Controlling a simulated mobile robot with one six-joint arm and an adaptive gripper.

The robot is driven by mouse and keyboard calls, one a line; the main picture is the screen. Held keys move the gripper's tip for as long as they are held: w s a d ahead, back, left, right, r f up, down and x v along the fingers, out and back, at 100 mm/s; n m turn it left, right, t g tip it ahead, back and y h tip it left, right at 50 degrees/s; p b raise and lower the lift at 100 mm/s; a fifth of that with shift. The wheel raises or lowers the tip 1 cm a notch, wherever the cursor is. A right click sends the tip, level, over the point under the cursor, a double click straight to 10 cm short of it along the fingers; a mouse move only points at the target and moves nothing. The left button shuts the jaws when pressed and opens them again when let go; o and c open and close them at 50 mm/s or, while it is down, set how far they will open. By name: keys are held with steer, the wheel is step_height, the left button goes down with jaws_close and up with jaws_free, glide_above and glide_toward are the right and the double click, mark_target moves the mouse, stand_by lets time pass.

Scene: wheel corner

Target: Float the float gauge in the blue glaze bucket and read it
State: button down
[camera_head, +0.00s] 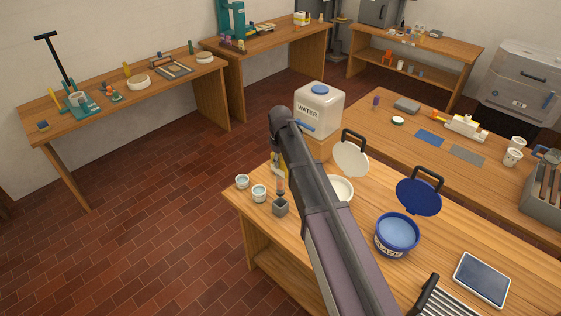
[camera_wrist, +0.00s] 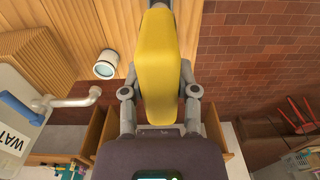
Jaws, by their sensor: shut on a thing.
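My gripper (camera_wrist: 160,100) is shut on a broad yellow piece, which looks like the grip of the float gauge (camera_wrist: 160,55). In the head view a bit of yellow (camera_head: 274,160) shows beside my arm, with a slim piece (camera_head: 281,185) below it, just above a small grey block (camera_head: 280,207). I cannot tell whether it touches the block. My arm hides most of the gripper there. The blue glaze bucket (camera_head: 394,250) stands open to the right on the same table, with pale blue liquid inside. Its blue lid (camera_head: 418,198) is tipped up behind it.
Two small cups (camera_head: 259,193) stand at the table's left edge. The water jug (camera_head: 319,108) is behind my gripper. A white bucket (camera_head: 345,190) with a raised lid (camera_head: 351,158) lies between my gripper and the glaze bucket. A tablet (camera_head: 481,279) is at the right.

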steer(key=shift+r+p, duration=2.3)
steer(key=shift+r, duration=0.2)
steer(key=shift+f, duration=0.1)
